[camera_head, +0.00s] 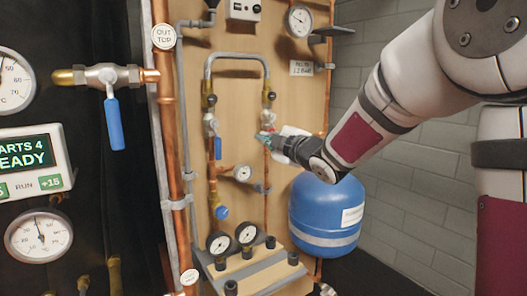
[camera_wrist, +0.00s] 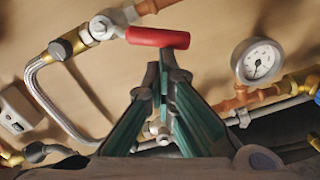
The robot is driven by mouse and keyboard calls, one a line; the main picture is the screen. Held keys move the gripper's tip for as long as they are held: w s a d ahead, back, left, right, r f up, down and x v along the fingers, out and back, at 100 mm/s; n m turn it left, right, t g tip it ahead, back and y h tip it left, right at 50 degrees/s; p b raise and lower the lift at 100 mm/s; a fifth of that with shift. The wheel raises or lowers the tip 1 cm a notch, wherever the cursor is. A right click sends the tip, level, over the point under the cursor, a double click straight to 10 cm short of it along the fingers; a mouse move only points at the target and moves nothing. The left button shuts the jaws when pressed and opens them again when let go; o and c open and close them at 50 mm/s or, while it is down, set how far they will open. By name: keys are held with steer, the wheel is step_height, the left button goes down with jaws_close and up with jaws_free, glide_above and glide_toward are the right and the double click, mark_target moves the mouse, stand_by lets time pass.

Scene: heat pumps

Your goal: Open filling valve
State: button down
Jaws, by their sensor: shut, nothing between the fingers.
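A valve with a red lever (camera_wrist: 158,38) shows at the top of the wrist view, next to the end of a grey braided hose (camera_wrist: 38,90). The lever points to the right in that view. My gripper (camera_wrist: 160,66) is shut and empty. Its fingertips are just below the lever's middle in the picture; I cannot tell if they touch it. In the head view my gripper (camera_head: 267,138) is at the right-hand pipe below the hose loop (camera_head: 238,57) and hides part of the valve there. A valve with a blue lever (camera_head: 218,148) is on the left-hand pipe.
A small gauge (camera_head: 242,173) is mounted below and left of my gripper; it also shows in the wrist view (camera_wrist: 258,62). A blue tank (camera_head: 325,213) is below my arm. Copper pipes (camera_head: 172,130) run along the board's left side. Two more gauges (camera_head: 246,233) are lower down.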

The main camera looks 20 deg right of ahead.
steer(key=shift+w+d+f+n+b, duration=0.2)
steer(key=shift+d+f+n+b, duration=0.3)
steer(key=shift+b, duration=0.55)
steer(key=shift+w+d+f+n+b, duration=0.15)
steer(key=shift+d+f+n+b, duration=0.35)
steer(key=shift+b, duration=0.5)
steer(key=shift+d, duration=0.2)
steer(key=shift+a+f, duration=0.1)
